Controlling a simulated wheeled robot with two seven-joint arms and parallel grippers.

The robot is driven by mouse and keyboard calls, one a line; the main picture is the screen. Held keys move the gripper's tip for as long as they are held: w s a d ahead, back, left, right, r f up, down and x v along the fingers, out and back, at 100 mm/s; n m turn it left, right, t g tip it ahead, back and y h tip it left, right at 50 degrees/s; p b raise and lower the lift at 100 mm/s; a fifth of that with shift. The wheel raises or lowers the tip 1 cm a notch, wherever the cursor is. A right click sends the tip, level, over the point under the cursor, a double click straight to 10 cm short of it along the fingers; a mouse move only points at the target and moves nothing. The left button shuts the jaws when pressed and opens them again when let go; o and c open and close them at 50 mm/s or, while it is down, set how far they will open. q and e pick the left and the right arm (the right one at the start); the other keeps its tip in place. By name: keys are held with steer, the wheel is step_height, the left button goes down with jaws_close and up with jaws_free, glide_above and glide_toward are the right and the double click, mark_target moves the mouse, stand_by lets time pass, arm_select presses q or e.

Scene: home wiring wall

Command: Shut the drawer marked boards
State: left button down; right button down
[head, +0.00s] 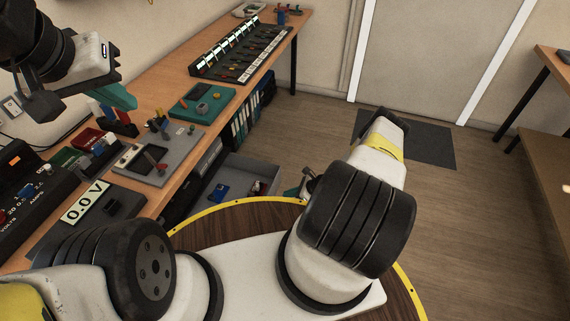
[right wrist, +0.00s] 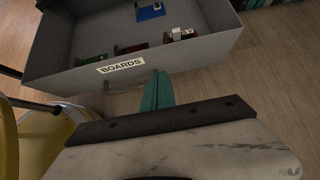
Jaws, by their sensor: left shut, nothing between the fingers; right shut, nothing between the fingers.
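The grey drawer with the BOARDS label (right wrist: 121,66) on its front stands open in the right wrist view (right wrist: 205,53). It also shows in the head view (head: 252,169), pulled out from under the workbench. A thin bar handle (right wrist: 124,86) sits below the label. My right gripper (right wrist: 160,76) is shut and empty, its teal fingertips at the drawer front just right of the label and handle; I cannot tell whether they touch. In the head view my right arm hides most of that gripper. My left gripper (head: 130,105) is shut and empty above the bench, far from the drawer.
Small boards, including a blue one (right wrist: 150,11), lie in the drawer. The workbench (head: 160,95) carries a meter display (head: 88,201), a grey panel (head: 172,160), a green tray (head: 203,104) and a tool rack (head: 238,50). Binders (head: 243,121) stand under it. Floor to the right is clear.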

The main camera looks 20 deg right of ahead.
mark_target(269, 194)
steer(key=w+a, duration=0.1)
steer(key=w+a+f, duration=0.1)
steer(key=a, duration=0.1)
steer(key=w+a+f, duration=0.1)
steer(key=a, duration=0.1)
steer(key=shift+w+a+f, duration=0.2)
steer(key=shift+w+a, duration=0.05)
steer(key=shift+w, duration=0.1)
